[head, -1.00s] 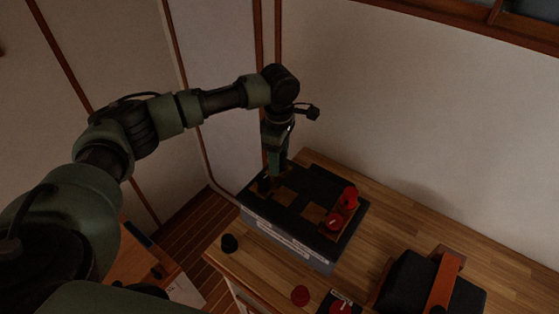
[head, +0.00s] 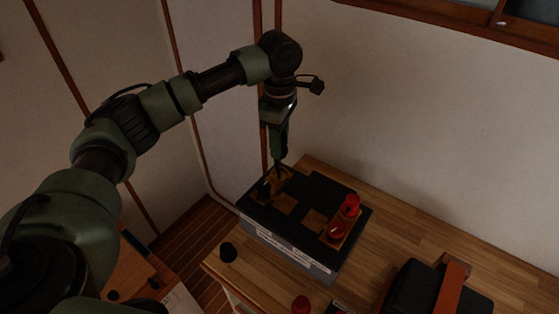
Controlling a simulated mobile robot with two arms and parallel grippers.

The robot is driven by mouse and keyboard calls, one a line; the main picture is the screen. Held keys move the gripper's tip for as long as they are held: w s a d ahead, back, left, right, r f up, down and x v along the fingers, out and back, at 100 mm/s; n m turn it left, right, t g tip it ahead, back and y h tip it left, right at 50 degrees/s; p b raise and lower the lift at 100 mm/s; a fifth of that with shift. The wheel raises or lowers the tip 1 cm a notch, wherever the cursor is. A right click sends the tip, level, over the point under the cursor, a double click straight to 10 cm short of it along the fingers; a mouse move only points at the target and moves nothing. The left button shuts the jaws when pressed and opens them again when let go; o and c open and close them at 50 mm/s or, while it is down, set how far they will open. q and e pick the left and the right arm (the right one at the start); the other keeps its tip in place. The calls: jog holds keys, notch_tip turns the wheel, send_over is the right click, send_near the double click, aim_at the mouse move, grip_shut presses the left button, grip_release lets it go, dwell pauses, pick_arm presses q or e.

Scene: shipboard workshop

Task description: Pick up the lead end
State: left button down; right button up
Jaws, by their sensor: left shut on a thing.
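My left gripper (head: 280,158) points down just above the back left corner of the battery (head: 290,252). It is shut on a small dark piece, which looks like the lead end (head: 280,171); its outline is hard to make out. A dark post with brownish metal around it (head: 265,188) shows on the battery top just below the gripper. At the right end of the battery top, two red pieces (head: 351,205) sit on a brownish strip. My right gripper is not in view.
The battery stands on a wooden bench (head: 400,240) against a pale wall. A dark case with an orange-brown strap (head: 450,288) stands at the right. The bench behind the battery is clear.

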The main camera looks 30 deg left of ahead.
pick_arm(q)
notch_tip(320, 180, up, 16)
jog(key=p, duration=0.5)
jog(key=shift+r, duration=0.15)
dwell(0.6)
